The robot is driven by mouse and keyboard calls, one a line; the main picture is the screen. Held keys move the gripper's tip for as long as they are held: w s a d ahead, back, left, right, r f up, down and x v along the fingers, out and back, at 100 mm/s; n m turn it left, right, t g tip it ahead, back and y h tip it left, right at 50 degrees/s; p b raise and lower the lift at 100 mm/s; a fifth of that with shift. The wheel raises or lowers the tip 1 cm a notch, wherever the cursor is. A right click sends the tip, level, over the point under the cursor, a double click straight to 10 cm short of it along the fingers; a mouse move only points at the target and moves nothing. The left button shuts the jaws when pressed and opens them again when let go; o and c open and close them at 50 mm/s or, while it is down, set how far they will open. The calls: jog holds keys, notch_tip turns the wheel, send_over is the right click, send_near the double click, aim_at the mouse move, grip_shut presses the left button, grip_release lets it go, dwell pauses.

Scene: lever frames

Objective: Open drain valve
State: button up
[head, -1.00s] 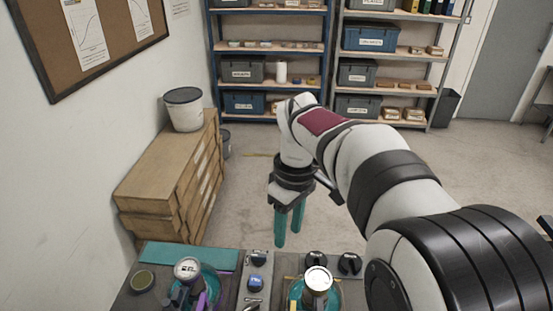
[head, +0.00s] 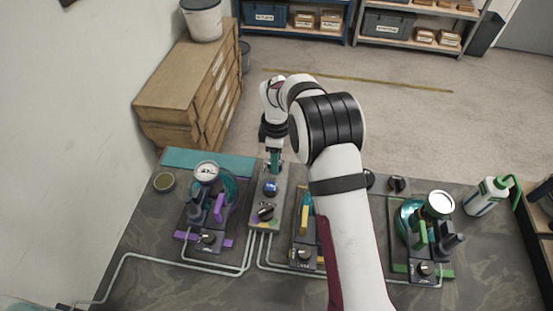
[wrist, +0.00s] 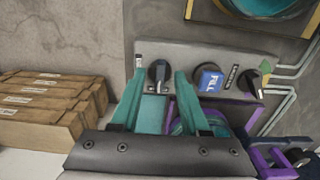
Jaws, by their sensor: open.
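A grey control panel (head: 284,198) stands on the bench between two stations. The blue button (head: 270,188) and the near black knob (head: 265,211) also show in the head view. My gripper (wrist: 160,78) is open and empty, with its teal fingers on either side of the first knob in the picture; contact cannot be told. In the head view my gripper (head: 274,168) is over the panel's far end and hides that knob. No drain label is readable.
A station with purple parts (head: 219,207) stands left of the panel. One with yellow parts (head: 304,220) stands right, partly behind my arm. A green-trimmed station (head: 421,235) and a white bottle (head: 487,196) are further right. Pale pipes (head: 185,263) run along the bench.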

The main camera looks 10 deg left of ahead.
jog(key=shift+f, duration=0.25)
jog(key=shift+c, duration=0.3)
grip_shut()
